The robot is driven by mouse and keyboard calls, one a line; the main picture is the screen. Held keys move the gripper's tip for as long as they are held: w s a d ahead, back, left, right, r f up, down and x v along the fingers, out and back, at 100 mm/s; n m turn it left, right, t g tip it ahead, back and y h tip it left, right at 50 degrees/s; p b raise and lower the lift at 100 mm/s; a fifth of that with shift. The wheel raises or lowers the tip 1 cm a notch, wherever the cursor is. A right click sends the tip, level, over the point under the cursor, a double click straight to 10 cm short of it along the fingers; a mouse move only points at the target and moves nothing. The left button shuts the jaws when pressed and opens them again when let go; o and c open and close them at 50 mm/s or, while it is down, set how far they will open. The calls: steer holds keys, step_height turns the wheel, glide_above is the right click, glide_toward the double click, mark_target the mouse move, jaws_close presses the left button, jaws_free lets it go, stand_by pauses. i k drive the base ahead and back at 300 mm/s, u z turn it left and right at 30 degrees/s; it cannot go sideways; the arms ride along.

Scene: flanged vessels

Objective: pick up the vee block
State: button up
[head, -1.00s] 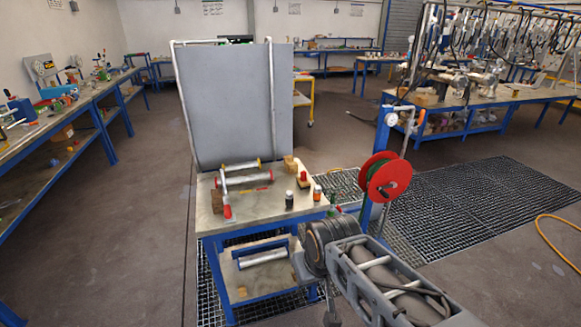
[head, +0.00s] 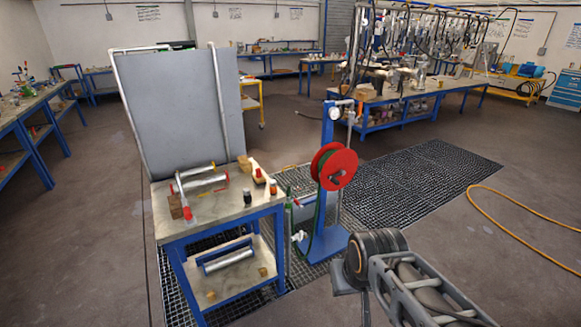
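I cannot pick out the vee block for certain at this size. On the small blue-legged bench (head: 225,207) in the head view, a tan block (head: 244,164) sits at the back right and a brown block (head: 175,206) at the left edge. Either could be it. Small tan pieces also lie on the lower shelf, one near its front (head: 211,294) and one at its right (head: 263,271). My arm enters at the lower right, well apart from the bench. My gripper does not show.
Metal rollers (head: 203,181), a red-ended tool (head: 187,212) and small bottles (head: 247,196) share the bench top. A tall grey panel (head: 183,110) stands behind. A red hose reel (head: 335,167) on a blue post stands right of the bench. A yellow hose (head: 500,215) lies on the floor.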

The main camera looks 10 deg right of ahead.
mark_target(246, 165)
steer(key=z, duration=0.6)
steer(key=i, duration=1.7)
steer(key=u, duration=1.25)
steer(key=i, duration=0.85)
steer(key=u, duration=0.85)
